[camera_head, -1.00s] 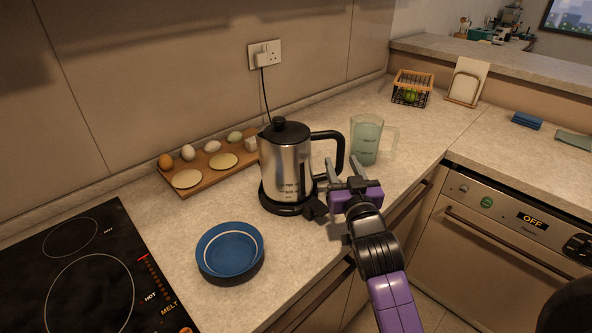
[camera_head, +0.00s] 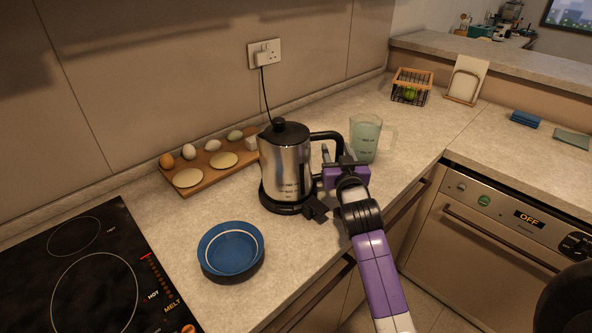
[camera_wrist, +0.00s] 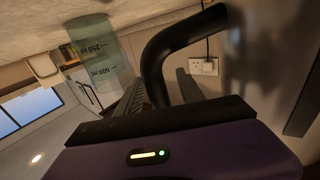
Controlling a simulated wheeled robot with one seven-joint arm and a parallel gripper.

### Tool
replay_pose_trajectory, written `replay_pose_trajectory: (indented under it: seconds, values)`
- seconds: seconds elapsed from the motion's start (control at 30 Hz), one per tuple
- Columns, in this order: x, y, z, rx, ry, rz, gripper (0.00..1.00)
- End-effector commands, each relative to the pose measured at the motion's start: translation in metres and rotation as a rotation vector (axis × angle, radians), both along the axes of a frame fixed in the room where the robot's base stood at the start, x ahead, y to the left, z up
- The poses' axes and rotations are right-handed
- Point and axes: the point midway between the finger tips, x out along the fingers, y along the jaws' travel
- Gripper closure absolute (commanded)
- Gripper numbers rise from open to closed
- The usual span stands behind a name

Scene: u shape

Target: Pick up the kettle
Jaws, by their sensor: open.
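The kettle (camera_head: 287,170) is a silver body with a black lid and black handle (camera_head: 328,136), upright on its black base (camera_head: 290,203) on the counter. My gripper (camera_head: 334,151) is open at the handle side, just right of the kettle body. In the wrist view the black handle (camera_wrist: 165,50) curves down close in front of my gripper, and its lower end appears to lie between the fingers. The blurred silver kettle body (camera_wrist: 262,50) fills the right side there. I cannot tell whether a finger touches the handle.
A measuring jug (camera_head: 364,140) stands close behind my gripper to the right. A blue bowl (camera_head: 231,250) is in front of the kettle, and a wooden board (camera_head: 205,172) with eggs is at its left. A cord runs to the wall socket (camera_head: 264,54).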

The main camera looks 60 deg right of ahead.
Motion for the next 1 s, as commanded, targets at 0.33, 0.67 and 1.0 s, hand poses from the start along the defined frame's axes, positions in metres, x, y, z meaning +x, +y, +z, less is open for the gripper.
replay_pose_trajectory:
  seconds: [0.33,0.67,1.0]
  values:
    - [-0.0001,0.0005,0.0000,0.000,0.000,0.000,1.00]
    - [-0.0002,0.0006,0.0000,0.001,-0.001,0.001,1.00]
    - [-0.0001,0.0007,0.0001,0.001,-0.001,0.001,1.00]
